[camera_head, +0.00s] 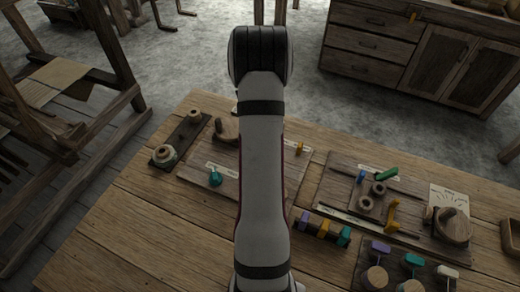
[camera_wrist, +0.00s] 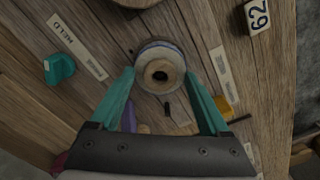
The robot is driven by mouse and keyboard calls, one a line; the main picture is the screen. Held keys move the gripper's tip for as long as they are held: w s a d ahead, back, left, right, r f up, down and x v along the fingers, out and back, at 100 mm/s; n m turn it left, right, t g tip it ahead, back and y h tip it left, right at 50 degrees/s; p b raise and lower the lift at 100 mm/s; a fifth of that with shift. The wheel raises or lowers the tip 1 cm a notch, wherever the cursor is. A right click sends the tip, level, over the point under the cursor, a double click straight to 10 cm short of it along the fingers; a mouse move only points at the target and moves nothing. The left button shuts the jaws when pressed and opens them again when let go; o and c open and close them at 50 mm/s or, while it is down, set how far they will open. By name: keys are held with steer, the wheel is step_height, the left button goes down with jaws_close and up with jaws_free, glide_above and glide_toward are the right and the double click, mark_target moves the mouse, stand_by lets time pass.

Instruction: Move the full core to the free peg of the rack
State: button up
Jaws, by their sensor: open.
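In the wrist view, a round core (camera_wrist: 174,62) with a dark centre hole and a pale, blue-grey band lies below my gripper (camera_wrist: 159,75). My gripper is open, with one teal finger on each side of the core; I cannot tell whether they touch it. In the head view my arm covers this spot, so core and gripper are hidden there. A dark narrow rack (camera_head: 181,137) lies at the left of the table. A pale wound core (camera_head: 164,156) sits at its near end and a smaller round wooden piece (camera_head: 195,116) at its far end. I cannot make out a free peg.
A teal piece (camera_wrist: 60,68) lies beside the HELD label (camera_wrist: 78,45). A rounded wooden object (camera_head: 227,129) is on the table left of my arm. To the right are a board with rings (camera_head: 366,203), coloured blocks (camera_head: 323,229) and several mallet-like tools (camera_head: 376,276).

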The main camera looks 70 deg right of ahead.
steer(key=c, duration=1)
steer(key=shift+r, duration=2.8)
steer(key=shift+c, duration=0.2)
